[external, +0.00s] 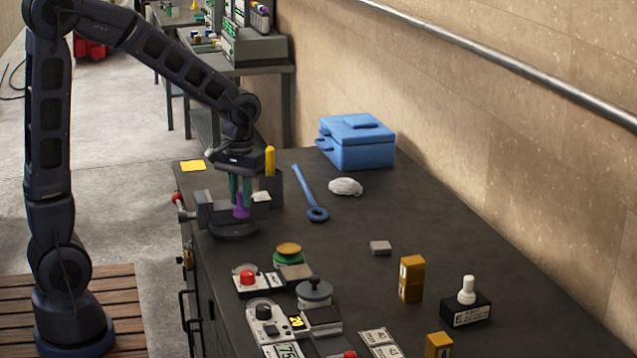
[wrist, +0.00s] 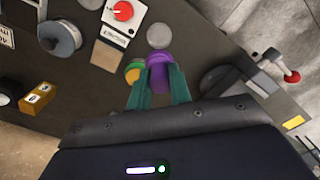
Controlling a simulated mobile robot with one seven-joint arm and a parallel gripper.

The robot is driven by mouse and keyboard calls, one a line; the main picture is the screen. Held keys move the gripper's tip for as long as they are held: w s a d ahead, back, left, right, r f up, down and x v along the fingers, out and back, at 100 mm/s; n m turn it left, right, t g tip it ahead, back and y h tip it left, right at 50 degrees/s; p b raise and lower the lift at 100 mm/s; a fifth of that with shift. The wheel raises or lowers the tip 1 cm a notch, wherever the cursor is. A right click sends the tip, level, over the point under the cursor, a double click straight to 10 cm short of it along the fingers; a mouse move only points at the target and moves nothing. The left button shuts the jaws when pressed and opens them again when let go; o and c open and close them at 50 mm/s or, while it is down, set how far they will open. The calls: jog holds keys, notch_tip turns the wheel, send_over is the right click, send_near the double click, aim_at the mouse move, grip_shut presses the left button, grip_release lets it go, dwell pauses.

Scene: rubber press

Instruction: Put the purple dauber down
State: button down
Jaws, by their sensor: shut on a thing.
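The purple dauber (external: 241,206) is between the green fingers of my gripper (external: 240,188), above or in front of the grey vise at the far left part of the dark workbench. In the wrist view the dauber (wrist: 159,69) shows as a purple round shape between the two fingertips (wrist: 158,88). My gripper is shut on it. The picture does not show clearly whether the dauber's lower end touches anything.
The grey vise (external: 215,212) with a red-knobbed handle stands at the bench edge. A green-and-yellow dauber (external: 289,254) and control boxes stand nearer.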

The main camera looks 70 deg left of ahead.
notch_tip(320, 180, down, 15)
jog(key=shift+r, duration=0.15)
dwell(0.4)
jog(key=c, duration=1.3)
grip_release()
notch_tip(320, 180, up, 12)
jog(key=shift+d+r, duration=0.1)
jog(key=shift+s+d+r+m+t, duration=0.8)
jog(key=shift+s+d+r+m, duration=0.7)
jog(key=shift+s+d+r, duration=1.35)
jog(key=shift+s+d+r+m+t, duration=0.8)
jog(key=shift+s+d+r+m, duration=1)
jog(key=shift+s, duration=2.05)
jog(key=shift+s+d+r+m+t, duration=1)
jog(key=shift+s+d+r, duration=1)
jog(key=shift+s+r, duration=1)
